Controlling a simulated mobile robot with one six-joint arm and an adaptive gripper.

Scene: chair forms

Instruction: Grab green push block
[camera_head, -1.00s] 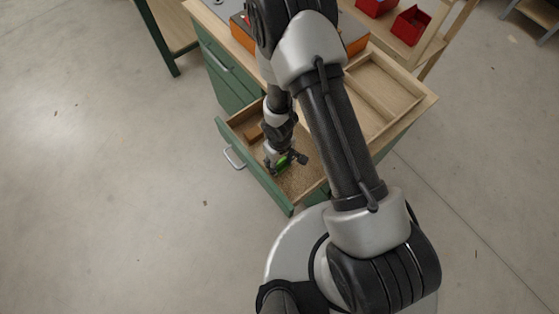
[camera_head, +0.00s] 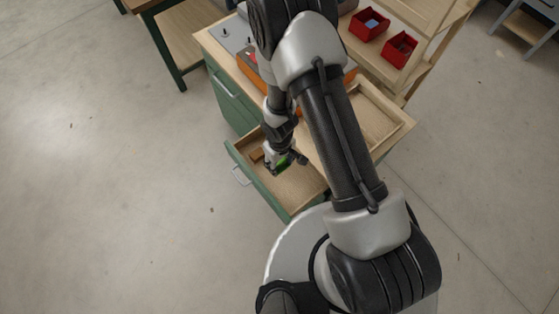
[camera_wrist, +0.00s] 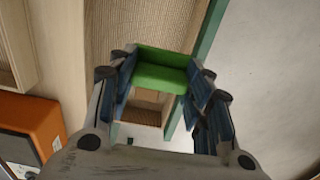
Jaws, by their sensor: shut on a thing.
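The green push block (camera_wrist: 162,72) sits between the two fingers of my gripper (camera_wrist: 160,85) in the wrist view, with a finger against each end. In the head view the green block (camera_head: 283,161) shows as a small patch at my gripper (camera_head: 284,164), partly hidden by the fingers. The gripper is over the open drawer (camera_head: 303,188) of the green cabinet. I cannot tell how high the block is above the drawer floor.
A brown wooden piece (camera_head: 257,155) lies in the drawer's far left end. The green drawer front (camera_head: 262,190) has a metal handle (camera_head: 241,176). An orange box (camera_wrist: 30,130) stands on the worktop. Red bins (camera_head: 400,49) stand on the shelf. Clear floor lies left.

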